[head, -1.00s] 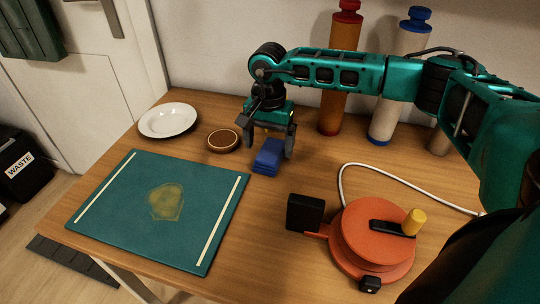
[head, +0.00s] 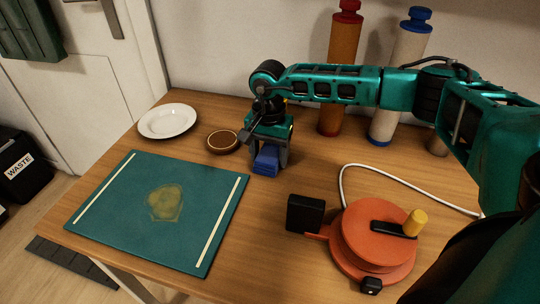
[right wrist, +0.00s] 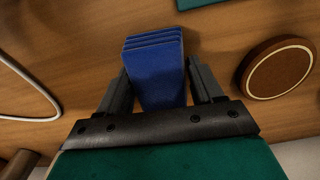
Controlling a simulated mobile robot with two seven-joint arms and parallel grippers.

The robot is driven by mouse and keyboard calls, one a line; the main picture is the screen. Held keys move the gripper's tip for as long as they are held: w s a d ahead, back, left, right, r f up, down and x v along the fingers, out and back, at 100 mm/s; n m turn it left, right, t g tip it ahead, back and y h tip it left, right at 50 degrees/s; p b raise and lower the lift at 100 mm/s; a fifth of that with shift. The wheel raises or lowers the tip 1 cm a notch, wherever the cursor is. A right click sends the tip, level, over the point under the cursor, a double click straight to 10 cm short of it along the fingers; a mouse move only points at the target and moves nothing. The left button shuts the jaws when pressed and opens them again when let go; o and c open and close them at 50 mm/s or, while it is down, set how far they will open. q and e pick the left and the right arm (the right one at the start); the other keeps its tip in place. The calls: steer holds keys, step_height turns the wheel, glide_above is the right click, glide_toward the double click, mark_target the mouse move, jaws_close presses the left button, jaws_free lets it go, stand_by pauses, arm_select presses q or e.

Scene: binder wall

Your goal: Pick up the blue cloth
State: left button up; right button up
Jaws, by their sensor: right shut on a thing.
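The blue cloth (head: 265,163) is a small folded stack on the wooden table, right of the green mat. My right gripper (head: 269,158) is down over it, with its fingers on either side. In the right wrist view the cloth (right wrist: 156,68) sits between the two fingers (right wrist: 160,90), its layered folded edge facing away from the palm. The gripper is shut on the cloth. In the head view the gripper body hides the cloth's back part. My left gripper is not in view.
A green mat (head: 120,221) with a yellowish stain (head: 165,203) lies at left. A white plate (head: 167,120) and a round brown coaster (head: 222,142) are behind it. An orange reel (head: 370,235) with a white cable stands right. Two tall cylinders (head: 340,80) (head: 400,80) stand near the wall.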

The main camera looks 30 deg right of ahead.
mark_target(268, 153)
steer(key=shift+c, duration=0.6)
step_height(268, 153, up, 20)
steer(key=p, duration=0.2)
steer(key=o, duration=0.4)
steer(key=c, duration=0.3)
steer(key=shift+a, duration=0.1)
